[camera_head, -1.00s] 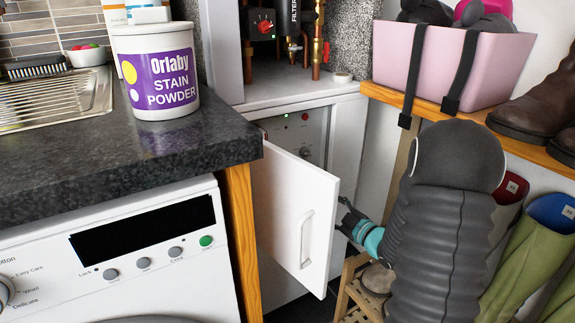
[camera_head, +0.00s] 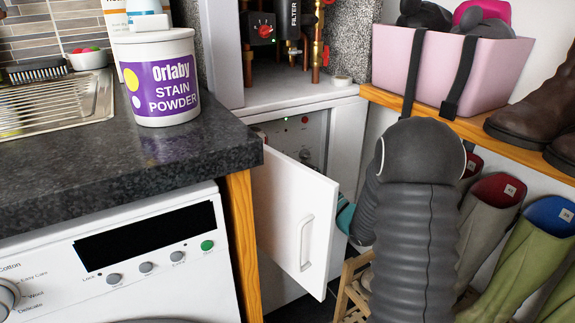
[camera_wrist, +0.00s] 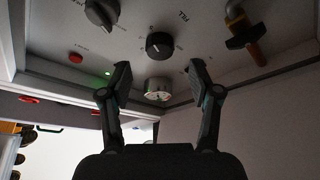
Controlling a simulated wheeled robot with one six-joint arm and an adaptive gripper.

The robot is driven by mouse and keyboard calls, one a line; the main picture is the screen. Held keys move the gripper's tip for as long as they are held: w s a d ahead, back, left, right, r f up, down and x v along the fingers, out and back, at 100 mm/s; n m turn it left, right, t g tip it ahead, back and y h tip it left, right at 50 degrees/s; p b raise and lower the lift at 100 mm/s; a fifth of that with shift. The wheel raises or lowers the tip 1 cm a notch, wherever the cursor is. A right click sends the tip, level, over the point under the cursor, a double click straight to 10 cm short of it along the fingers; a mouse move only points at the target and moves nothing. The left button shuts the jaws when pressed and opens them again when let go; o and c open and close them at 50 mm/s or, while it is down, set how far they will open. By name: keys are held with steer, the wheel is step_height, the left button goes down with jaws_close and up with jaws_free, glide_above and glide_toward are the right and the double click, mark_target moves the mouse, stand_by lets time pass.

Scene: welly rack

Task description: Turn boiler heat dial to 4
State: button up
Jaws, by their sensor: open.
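The boiler's grey control panel (camera_head: 309,135) shows in the head view behind a half-open white door (camera_head: 292,215); a small dial (camera_head: 305,155) is on it. In the wrist view the panel (camera_wrist: 205,40) carries a large grey knob (camera_wrist: 101,13), a black knob (camera_wrist: 159,45) and a pale round dial or gauge (camera_wrist: 157,89). I cannot read which is the heat dial or its setting. My gripper (camera_wrist: 160,70) is open and empty, its fingers apart to either side below the black knob, touching nothing that I can see. In the head view the door and my arm hide it.
A red button (camera_wrist: 76,58) and a green light (camera_wrist: 108,73) are on the other side. The worktop edge (camera_head: 200,165) and washing machine (camera_head: 120,265) stand left; boots (camera_head: 490,220) and shelf (camera_head: 470,125) right.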

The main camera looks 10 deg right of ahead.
steer(key=shift+x, duration=2.6)
steer(key=c, duration=1.1)
